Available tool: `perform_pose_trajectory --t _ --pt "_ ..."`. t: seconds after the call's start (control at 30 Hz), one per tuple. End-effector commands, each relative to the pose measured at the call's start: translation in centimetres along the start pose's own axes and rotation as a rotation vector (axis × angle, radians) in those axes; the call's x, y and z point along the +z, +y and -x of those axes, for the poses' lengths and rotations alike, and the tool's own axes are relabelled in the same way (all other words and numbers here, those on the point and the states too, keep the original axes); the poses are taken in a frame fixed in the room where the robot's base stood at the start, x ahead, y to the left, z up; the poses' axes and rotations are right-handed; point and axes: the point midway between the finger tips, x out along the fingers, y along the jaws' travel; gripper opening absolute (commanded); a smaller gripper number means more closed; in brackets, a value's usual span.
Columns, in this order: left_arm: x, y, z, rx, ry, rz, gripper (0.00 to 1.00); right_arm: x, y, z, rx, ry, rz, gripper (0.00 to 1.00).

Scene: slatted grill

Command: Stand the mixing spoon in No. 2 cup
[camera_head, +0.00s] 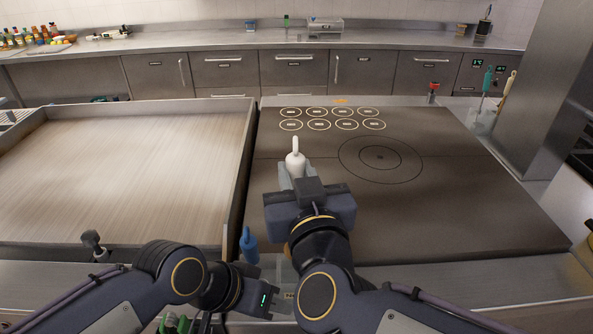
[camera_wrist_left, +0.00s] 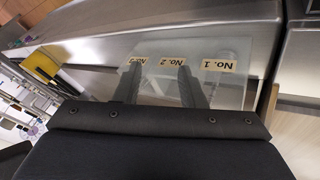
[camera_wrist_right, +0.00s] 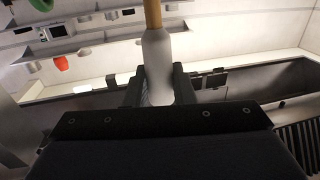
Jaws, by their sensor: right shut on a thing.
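My right gripper (camera_head: 296,172) is shut on a white handle, apparently the mixing spoon (camera_head: 295,160), over the dark griddle top. In the right wrist view the white handle (camera_wrist_right: 157,55) stands between the fingers, with a tan shaft above it. The spoon's head is not clear. My left gripper (camera_head: 276,298) is low at the front edge; in the left wrist view its fingers (camera_wrist_left: 160,85) are apart. Clear cups labelled No. 1 (camera_wrist_left: 217,66), No. 2 (camera_wrist_left: 171,61) and No. 3 (camera_wrist_left: 137,60) show there, No. 2's label between the fingers. Whether the fingers touch a cup cannot be told.
A blue-handled tool (camera_head: 249,245) stands near my left gripper. A wide pale tray (camera_head: 120,165) lies left of the griddle (camera_head: 440,200). More handled tools (camera_head: 487,80) stand at the right. The griddle's middle and right are clear.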

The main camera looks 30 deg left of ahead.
Motion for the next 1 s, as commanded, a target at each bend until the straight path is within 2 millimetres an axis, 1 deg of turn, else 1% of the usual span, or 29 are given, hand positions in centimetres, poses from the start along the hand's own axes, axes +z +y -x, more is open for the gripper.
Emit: perform_pose_trajectory --t 0.03,1.0 --pt "0.2 -0.2 -0.4 0.0 0.0 0.0 0.36 0.6 0.0 0.0 0.0 0.0 0.0 0.0" --pt "2.2 -2.0 -4.3 0.0 0.0 0.0 0.36 6.4 0.0 0.0 0.0 0.0 0.001 0.0"
